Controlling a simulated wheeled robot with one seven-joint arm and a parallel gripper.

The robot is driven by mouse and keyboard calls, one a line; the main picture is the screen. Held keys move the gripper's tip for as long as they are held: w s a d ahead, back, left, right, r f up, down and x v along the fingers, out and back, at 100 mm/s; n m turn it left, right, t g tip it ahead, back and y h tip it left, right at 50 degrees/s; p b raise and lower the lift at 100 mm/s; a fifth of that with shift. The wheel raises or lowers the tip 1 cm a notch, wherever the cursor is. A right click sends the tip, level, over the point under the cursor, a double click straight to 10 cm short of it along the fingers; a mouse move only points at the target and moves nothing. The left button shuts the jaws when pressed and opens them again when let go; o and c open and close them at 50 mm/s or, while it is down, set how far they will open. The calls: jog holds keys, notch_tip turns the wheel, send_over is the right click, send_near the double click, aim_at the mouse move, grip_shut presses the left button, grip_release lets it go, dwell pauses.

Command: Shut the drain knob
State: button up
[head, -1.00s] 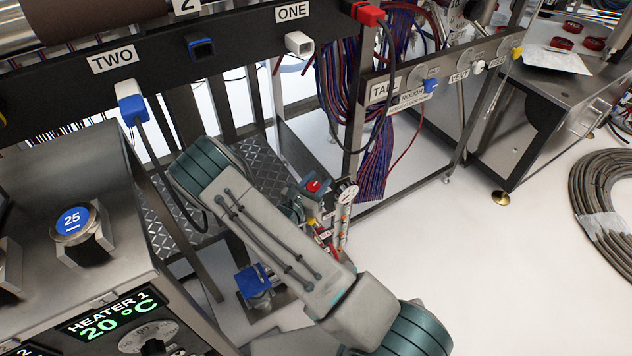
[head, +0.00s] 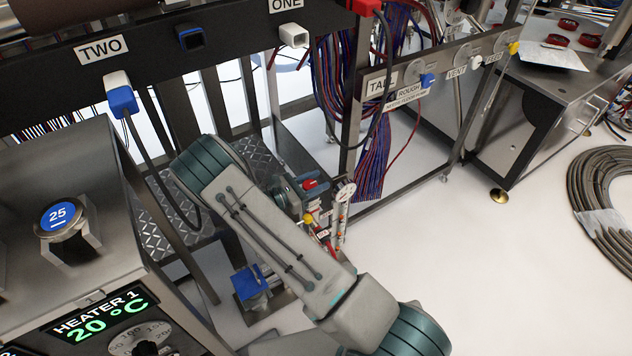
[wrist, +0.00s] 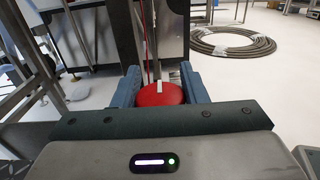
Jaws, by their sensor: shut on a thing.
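A red round knob (wrist: 160,94) with a pale mark on its top sits between the two blue-grey fingers of my gripper (wrist: 160,88) in the wrist view. The fingers are shut on its sides. I cannot read a label that names it as the drain knob. In the head view the red knob (head: 310,184) shows at my gripper (head: 309,186), just beyond my forearm. My arm hides what lies below and left of it.
A small panel (head: 343,192) with a gauge and a yellow knob (head: 308,218) stand close to my gripper. A metal frame and hanging cables (head: 372,175) are behind. A blue-topped part (head: 250,282) is low to the left. The floor on the right is clear up to a coiled hose (head: 590,190).

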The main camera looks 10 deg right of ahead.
jog(key=shift+a, duration=0.1)
jog(key=o, duration=1)
jog(key=v, duration=0.7)
jog(key=shift+a+p, duration=0.2)
jog(key=shift+p, duration=0.2)
